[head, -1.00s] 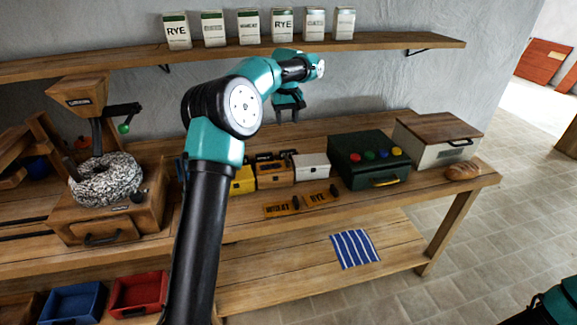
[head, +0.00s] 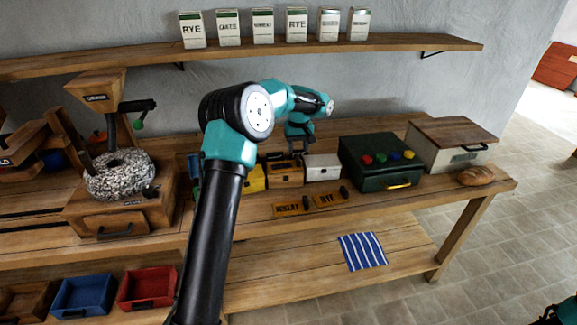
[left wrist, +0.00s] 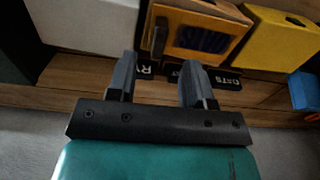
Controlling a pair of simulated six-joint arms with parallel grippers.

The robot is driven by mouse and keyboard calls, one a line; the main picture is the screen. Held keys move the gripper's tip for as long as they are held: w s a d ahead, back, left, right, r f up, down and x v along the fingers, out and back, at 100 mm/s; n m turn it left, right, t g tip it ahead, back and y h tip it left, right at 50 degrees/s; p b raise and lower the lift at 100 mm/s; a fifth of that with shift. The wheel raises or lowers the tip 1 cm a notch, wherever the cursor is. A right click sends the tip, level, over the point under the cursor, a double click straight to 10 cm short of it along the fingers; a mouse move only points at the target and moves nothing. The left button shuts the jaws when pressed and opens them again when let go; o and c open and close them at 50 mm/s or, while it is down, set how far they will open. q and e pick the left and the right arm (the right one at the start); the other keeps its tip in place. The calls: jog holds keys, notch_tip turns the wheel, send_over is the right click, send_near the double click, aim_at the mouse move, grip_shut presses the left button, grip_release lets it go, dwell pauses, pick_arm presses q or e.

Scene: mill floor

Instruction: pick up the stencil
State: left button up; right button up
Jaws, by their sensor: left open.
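One reads OATS (left wrist: 227,80); another, starting with R (left wrist: 146,71), is partly hidden by a finger. A third dark plate (left wrist: 174,73) shows between my fingers. My left gripper (head: 299,152) is open and empty, above the back of the small boxes. Its fingers also show in the left wrist view (left wrist: 158,66), pointing toward these plates; I cannot tell if they touch. Only a piece of my right arm shows at the lower right.
A yellow box (head: 252,180), a wooden box (head: 286,176) and a white box (head: 322,168) stand in a row. Two lettered orange plates (head: 291,209) lie in front. A green case (head: 380,160) stands right. The shelf (head: 400,45) is above.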

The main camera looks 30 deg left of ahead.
aim_at(298, 158)
pick_arm(q)
jog(key=shift+f, duration=0.35)
jog(key=shift+w+f, duration=0.1)
jog(key=shift+f, duration=2.5)
grip_shut()
